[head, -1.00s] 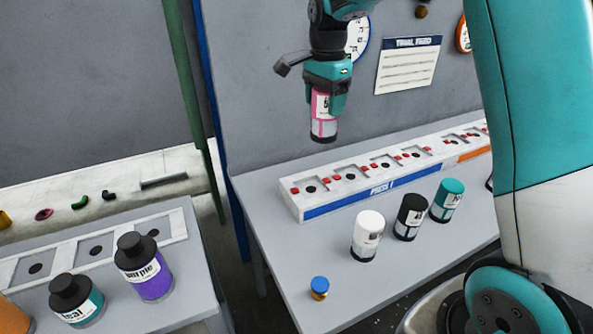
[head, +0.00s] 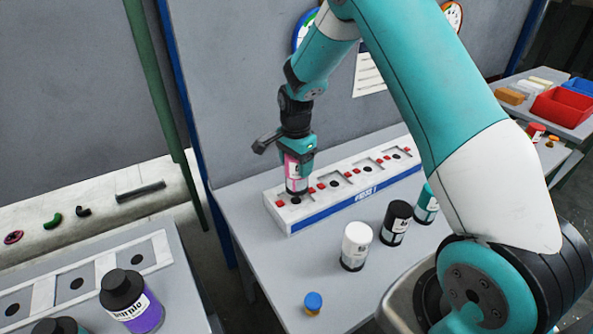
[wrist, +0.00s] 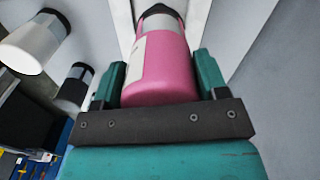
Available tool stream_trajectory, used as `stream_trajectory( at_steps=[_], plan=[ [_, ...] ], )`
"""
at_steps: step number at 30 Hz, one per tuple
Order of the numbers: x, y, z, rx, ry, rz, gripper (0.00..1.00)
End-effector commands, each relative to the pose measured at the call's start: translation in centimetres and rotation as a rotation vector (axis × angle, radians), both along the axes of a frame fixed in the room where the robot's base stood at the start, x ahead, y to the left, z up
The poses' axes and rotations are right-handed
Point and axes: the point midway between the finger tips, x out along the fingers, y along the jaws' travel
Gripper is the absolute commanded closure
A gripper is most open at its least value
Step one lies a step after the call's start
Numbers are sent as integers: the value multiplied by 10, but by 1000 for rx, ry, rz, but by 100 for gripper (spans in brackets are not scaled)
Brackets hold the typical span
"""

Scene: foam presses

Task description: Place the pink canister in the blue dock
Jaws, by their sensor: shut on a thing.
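The pink canister (head: 294,177) hangs upright in my gripper (head: 298,158), with a white label and a dark lower end. In the wrist view the two teal fingers of my gripper (wrist: 163,78) are shut on either side of the pink canister (wrist: 165,62). The white dock with the blue PRESS 1 strip (head: 335,211) lies on the grey table. The canister's lower end is at the dock's left end, by the leftmost slot. I cannot tell whether it touches the dock or is just above it.
White (head: 356,246), black (head: 396,223) and teal (head: 427,204) canisters stand in front of the dock. A small blue-topped piece (head: 313,303) is near the front edge. A purple bottle (head: 130,300) is on the left table. A red bin (head: 562,108) is far right.

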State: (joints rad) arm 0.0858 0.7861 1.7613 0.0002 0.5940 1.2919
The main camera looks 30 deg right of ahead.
Motion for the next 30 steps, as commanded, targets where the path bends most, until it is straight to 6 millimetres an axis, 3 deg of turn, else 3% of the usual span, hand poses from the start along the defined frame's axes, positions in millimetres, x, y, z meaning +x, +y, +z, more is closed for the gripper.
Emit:
stream_trajectory(
  at_steps=[10,22,23,24,26,30],
  plan=[
    [0,0,-39,0,0,0,63],
    [0,0,-47,0,-1,0,63],
    [0,0,-47,0,-1,0,29],
    [0,0,-46,0,-1,0,20],
    [0,0,-46,0,-1,0,8],
    [0,0,-46,0,-1,0,8]
  ],
)
